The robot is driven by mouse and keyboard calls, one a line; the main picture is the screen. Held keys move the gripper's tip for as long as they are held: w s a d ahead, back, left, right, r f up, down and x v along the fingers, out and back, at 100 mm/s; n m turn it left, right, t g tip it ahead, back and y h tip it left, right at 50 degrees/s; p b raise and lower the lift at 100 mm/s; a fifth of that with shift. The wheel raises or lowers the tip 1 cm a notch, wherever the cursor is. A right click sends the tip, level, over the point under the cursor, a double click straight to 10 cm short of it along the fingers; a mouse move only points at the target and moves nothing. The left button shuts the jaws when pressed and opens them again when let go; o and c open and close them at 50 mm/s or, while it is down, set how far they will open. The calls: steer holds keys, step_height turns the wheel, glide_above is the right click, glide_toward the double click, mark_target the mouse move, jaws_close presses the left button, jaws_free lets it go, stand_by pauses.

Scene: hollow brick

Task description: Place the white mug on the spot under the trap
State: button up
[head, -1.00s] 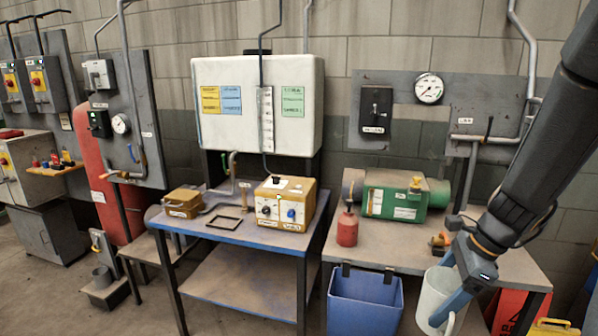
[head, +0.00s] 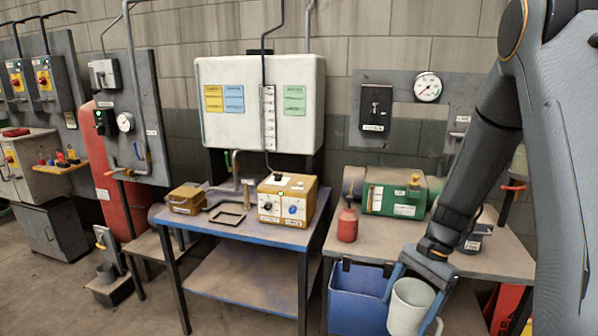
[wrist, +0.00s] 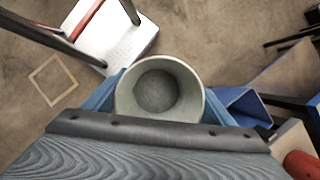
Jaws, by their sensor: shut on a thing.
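The white mug (head: 407,306) hangs upright in my gripper (head: 413,300), in front of the blue bin's right side. The blue fingers are shut on it from both sides. In the wrist view the mug (wrist: 124,96) is seen from above, its round mouth open and its inside greyish. No part is clearly labelled as the trap, so I cannot tell which it is. A black square outline (head: 226,219) lies on the blue table, near a pipe end (head: 236,165). A pale square outline (wrist: 53,80) shows on the floor in the wrist view.
The blue bin (head: 358,300) hangs at the right bench's front edge. The blue table (head: 280,236) carries a yellow control box (head: 287,200). Open floor (head: 90,270) lies at the left.

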steer(key=w+a+f+n+g+h, duration=0.1)
steer(key=a+f+n+h, duration=0.1)
steer(key=f+n, duration=0.3)
steer(key=w+a+f+n+g+h, duration=0.1)
steer(key=w+a+f+n, duration=0.1)
steer(key=a+f+n, duration=0.2)
steer(key=f+n, duration=0.1)
steer(key=n, duration=0.2)
steer(key=shift+a+f+h, duration=0.2)
steer(key=shift+h, duration=0.2)
steer(key=shift+s, duration=0.1)
